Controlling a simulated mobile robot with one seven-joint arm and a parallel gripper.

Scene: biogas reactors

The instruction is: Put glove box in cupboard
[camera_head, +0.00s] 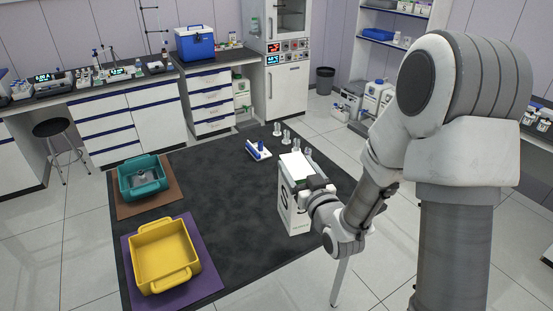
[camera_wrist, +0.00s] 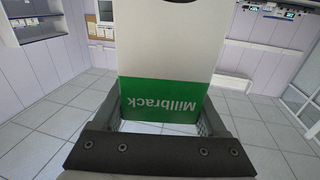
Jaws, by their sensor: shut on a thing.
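A white box with dark lettering (camera_head: 293,215), likely the glove box, is upright over the right part of the dark table in the head view. In the wrist view the box (camera_wrist: 170,45) shows a white face and a green band reading "Millbrack", upside down. My gripper (camera_head: 318,184) is shut on the box near its top; in the wrist view its fingers (camera_wrist: 157,112) are on either side of it. I cannot tell whether the box's base touches the table. A tall white cabinet (camera_head: 288,90) with a glass upper door stands at the back; which cupboard the task means is unclear.
On the dark table (camera_head: 215,200) are a teal tub (camera_head: 142,178), a yellow tub (camera_head: 165,256), a blue-and-white item (camera_head: 258,150) and several clear glass pieces (camera_head: 285,137). The table's middle is clear. A stool (camera_head: 53,128) and shelves (camera_head: 395,40) stand beyond.

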